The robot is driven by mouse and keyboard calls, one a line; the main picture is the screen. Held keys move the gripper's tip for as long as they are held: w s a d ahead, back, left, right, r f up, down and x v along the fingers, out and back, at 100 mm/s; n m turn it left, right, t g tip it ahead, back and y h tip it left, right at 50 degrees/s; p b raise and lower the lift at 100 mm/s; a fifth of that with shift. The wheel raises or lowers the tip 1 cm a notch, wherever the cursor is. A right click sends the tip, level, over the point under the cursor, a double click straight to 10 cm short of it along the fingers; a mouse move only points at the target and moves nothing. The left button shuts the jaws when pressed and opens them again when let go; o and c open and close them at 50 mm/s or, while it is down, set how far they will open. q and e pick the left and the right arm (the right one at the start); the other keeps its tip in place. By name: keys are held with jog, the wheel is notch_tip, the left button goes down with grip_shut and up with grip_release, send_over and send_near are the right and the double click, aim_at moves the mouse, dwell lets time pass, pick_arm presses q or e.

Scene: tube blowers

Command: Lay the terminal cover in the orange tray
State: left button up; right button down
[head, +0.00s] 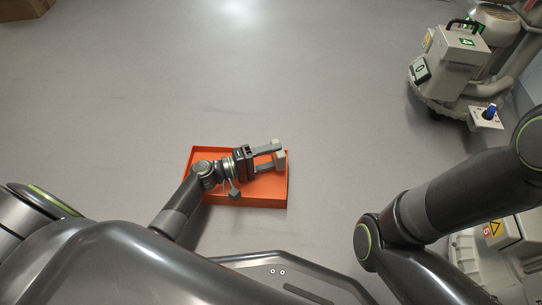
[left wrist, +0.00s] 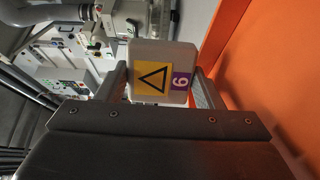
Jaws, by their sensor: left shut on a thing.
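The terminal cover (left wrist: 160,72) is a pale grey block with a yellow warning-triangle label and a purple strip marked 6. My left gripper (left wrist: 165,88) is shut on it, with one finger on each side. In the head view the left gripper (head: 274,156) reaches in over the orange tray (head: 247,201), and the terminal cover (head: 280,156) shows at its fingertips near the tray's right end. An orange wall (left wrist: 270,70) fills the right of the left wrist view, close beside the gripper. Whether the cover touches the tray cannot be told. My right gripper is not in view.
A grey blower machine (head: 455,60) stands at the upper right, with a blue knob (head: 491,111) on a low plate. Another pale unit with a warning label (head: 495,230) is at the lower right. A cardboard box (head: 25,8) is at the upper left. The floor around the tray is clear.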

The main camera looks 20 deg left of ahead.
pick_arm(q)
jog(key=shift+f, duration=0.4)
jog(key=o, duration=1.4)
jog(key=shift+r, duration=0.65)
jog(key=p+v, duration=0.2)
jog(key=v, duration=0.4)
jog(key=shift+s+a+p, duration=0.1)
jog(key=shift+p, duration=0.2)
jog(key=shift+s+a+f, duration=0.1)
jog(key=shift+s+a, duration=0.3)
jog(key=shift+a, duration=0.05)
